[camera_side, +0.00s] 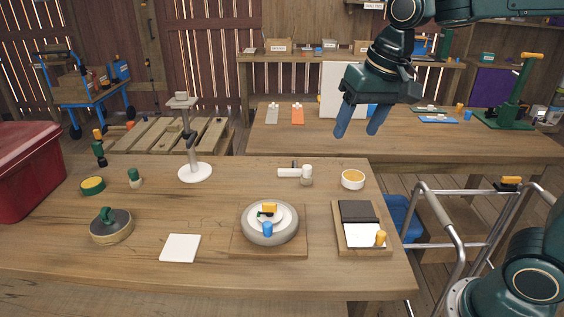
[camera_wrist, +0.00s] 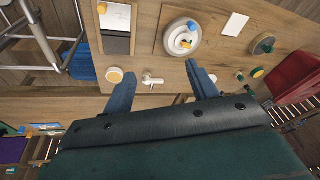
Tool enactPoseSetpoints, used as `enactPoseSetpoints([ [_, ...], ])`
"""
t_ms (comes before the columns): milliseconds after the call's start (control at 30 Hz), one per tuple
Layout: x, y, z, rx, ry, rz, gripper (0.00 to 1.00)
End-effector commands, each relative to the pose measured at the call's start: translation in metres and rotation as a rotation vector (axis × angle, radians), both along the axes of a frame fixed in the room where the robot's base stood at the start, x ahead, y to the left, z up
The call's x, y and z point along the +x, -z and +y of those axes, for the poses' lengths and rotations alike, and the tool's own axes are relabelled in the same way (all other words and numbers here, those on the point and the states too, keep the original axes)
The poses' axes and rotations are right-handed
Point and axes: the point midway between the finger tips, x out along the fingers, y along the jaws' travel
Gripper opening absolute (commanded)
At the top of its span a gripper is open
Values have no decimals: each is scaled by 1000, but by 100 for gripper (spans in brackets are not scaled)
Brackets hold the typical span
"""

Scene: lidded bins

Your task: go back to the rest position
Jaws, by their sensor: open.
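My gripper (camera_side: 357,124) hangs high above the back right of the front table, its two blue fingers pointing down and apart. In the wrist view the fingers (camera_wrist: 160,88) are spread with nothing between them. The front wooden table (camera_side: 330,285) lies well below. On it, a round grey dish (camera_side: 262,236) on a square board holds small yellow, green and blue pieces. The dish also shows in the wrist view (camera_wrist: 170,32).
A tray (camera_side: 343,249) with dark and white halves stands right of the dish. A small yellow-topped bowl (camera_side: 353,180), a white stand (camera_side: 193,171), a dark round lid (camera_side: 111,231) and a white square (camera_side: 180,248) are on the table. A red bin (camera_side: 22,170) is at left. The air around my gripper is clear.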

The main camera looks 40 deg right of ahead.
Motion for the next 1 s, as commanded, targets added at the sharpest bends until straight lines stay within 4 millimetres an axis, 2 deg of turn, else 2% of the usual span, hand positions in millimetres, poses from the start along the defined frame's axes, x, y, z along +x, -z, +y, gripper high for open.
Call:
enactPoseSetpoints([
  [33,-12,-2,-2,-6,-20,-16,58],
  [267,-61,-1,-8,-44,-122,-81,58],
  [600,-125,18,-15,-113,-267,-171,58],
  [800,-147,30,-16,-143,-320,-202,58],
  [1000,-152,34,-17,-153,-337,-210,58],
])
